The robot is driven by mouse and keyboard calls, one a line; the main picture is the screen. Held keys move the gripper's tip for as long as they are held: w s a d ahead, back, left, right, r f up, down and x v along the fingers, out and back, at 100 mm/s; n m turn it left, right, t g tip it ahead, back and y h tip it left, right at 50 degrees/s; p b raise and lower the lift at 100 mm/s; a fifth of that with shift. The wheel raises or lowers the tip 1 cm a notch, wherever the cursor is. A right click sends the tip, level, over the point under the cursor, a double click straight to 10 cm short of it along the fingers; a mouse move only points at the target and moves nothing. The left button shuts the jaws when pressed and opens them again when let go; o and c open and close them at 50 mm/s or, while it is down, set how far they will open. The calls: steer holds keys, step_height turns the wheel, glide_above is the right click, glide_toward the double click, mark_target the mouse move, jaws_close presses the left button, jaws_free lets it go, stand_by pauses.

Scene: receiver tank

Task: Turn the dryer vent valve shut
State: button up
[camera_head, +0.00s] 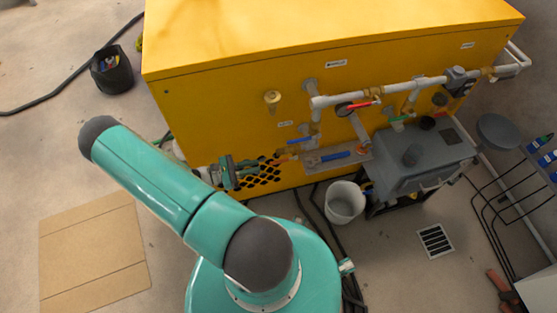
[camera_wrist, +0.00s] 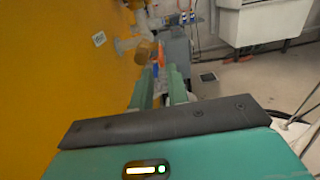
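Several lever valves sit on white pipes along the yellow cabinet (camera_head: 230,80). In the head view I see a red handle (camera_head: 362,104), an upper blue handle (camera_head: 300,140), a lower blue handle (camera_head: 335,157) and a green handle (camera_head: 402,118). The labels are too small to read, so I cannot tell which is the dryer vent valve. My gripper (camera_head: 236,175) is close to the cabinet front, left of the blue handles. In the wrist view my gripper (camera_wrist: 160,90) has its two fingers apart with nothing held. A blue and an orange-red part show beyond the fingertips.
A grey machine (camera_head: 424,158) and a white bucket (camera_head: 345,202) stand right of my gripper. A black wire rack (camera_head: 500,215) is at the far right. Cardboard (camera_head: 95,255) lies on the floor at left. A black bin (camera_head: 112,70) stands behind, left of the cabinet.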

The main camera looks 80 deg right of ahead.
mark_target(279, 161)
steer(key=x, duration=0.9)
steer(key=shift+s+d, duration=0.15)
steer(key=shift+s, duration=0.25)
jaws_close()
